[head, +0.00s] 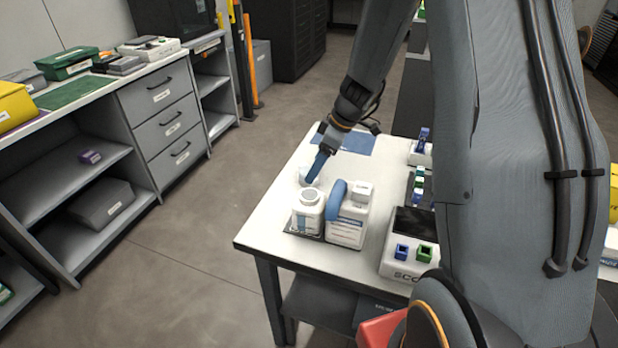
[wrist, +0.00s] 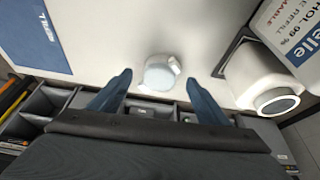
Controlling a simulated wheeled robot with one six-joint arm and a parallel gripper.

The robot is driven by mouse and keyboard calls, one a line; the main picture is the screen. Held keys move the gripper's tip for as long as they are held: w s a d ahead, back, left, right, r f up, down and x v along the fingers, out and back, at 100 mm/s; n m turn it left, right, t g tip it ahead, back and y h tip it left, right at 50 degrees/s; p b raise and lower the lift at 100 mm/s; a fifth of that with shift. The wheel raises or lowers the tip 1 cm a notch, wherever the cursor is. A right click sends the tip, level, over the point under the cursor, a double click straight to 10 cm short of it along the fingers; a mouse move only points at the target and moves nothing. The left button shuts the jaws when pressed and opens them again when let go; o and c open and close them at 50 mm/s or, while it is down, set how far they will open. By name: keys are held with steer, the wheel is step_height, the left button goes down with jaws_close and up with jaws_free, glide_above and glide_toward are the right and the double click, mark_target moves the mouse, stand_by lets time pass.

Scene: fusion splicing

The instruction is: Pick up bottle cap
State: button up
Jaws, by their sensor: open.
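The bottle cap (wrist: 157,75) is a small, pale round piece with a little tab on its side. It rests on the white table, between the two blue fingers of my gripper (wrist: 160,79) in the wrist view, with a gap on each side. My gripper is open and holds nothing. In the head view, my gripper (head: 312,178) points down over the table behind a white bottle (head: 306,212); the cap beside it is mostly hidden. The white bottle's round mouth or top also shows at the right in the wrist view.
A blue mat (head: 346,141) lies at the table's back. A splicer device (head: 405,262) is to the right. The table's left front corner is clear.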

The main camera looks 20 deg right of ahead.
steer(key=shift+p+x, duration=0.55)
steer(key=shift+x, duration=1.55)
steer(key=shift+c, duration=0.6)
steer(key=c, duration=1)
